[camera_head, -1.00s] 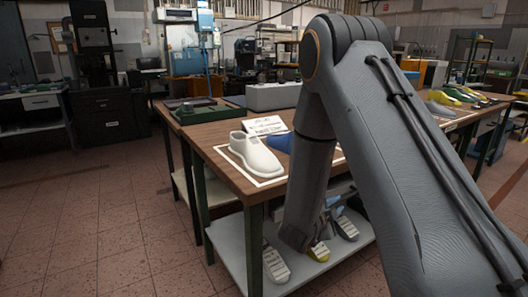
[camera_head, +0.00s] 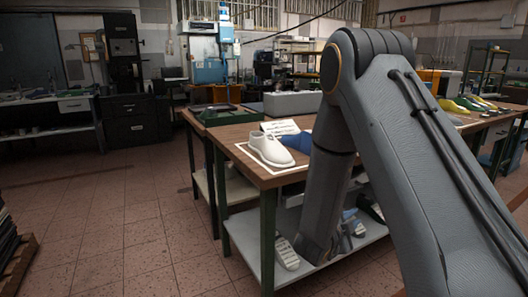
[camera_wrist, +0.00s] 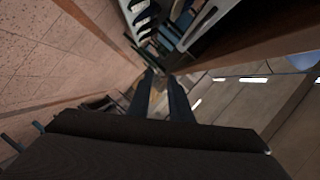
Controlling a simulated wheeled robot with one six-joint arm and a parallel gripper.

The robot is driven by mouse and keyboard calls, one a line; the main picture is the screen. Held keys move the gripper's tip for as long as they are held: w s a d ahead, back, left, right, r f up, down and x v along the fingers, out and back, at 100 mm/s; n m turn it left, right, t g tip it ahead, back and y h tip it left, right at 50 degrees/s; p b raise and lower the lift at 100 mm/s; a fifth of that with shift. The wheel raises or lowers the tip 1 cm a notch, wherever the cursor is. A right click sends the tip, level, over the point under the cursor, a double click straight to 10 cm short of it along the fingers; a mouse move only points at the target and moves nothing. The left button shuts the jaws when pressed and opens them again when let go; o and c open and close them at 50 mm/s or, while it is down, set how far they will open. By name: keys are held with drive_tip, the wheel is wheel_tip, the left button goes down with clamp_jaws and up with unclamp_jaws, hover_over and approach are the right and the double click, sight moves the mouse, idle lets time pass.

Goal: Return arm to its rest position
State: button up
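My arm's elbow stands at the right of the head view, with one link hanging down in front of the worktable (camera_head: 230,139). My gripper is hidden in the head view. In the wrist view its two dark fingers (camera_wrist: 162,76) stand apart with a gap between them, and I see nothing held there. A white shoe last (camera_head: 270,150) stands on the worktable inside a white outline. A blue last (camera_head: 298,142) is beside it, partly hidden by my arm. A white card (camera_head: 280,127) stands behind them.
The table's lower shelf (camera_head: 262,262) holds several lasts, among them a grey-soled one (camera_head: 287,254), close to my hanging link. Several yellow and green lasts (camera_head: 455,105) lie on a table at the right. Dark stacked sheets (camera_head: 6,240) stand at the left edge. The tiled floor between is clear.

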drive_tip(key=s+a+r+n+g+y+p, duration=0.3)
drive_tip(key=s+a+n+y, duration=0.2)
drive_tip(key=s+a+n, duration=0.15)
drive_tip(key=s+a+r+n+g+y+p, duration=0.2)
drive_tip(key=s+a+r+n+y, duration=0.25)
drive_tip(key=s+n, duration=0.2)
drive_tip(key=s+d+r+n+g+p, duration=0.1)
drive_tip(key=s+r+n+g, duration=0.1)
drive_tip(key=s, duration=0.8)
drive_tip(key=s+d+r+n+g+p, duration=0.1)
drive_tip(key=s+n+g, duration=0.3)
drive_tip(key=s, duration=0.6)
drive_tip(key=shift+r+n+g+y+p, duration=0.3)
drive_tip(key=shift+r+n+y+p, duration=0.2)
drive_tip(key=shift+r, duration=0.2)
drive_tip(key=shift+s, duration=0.1)
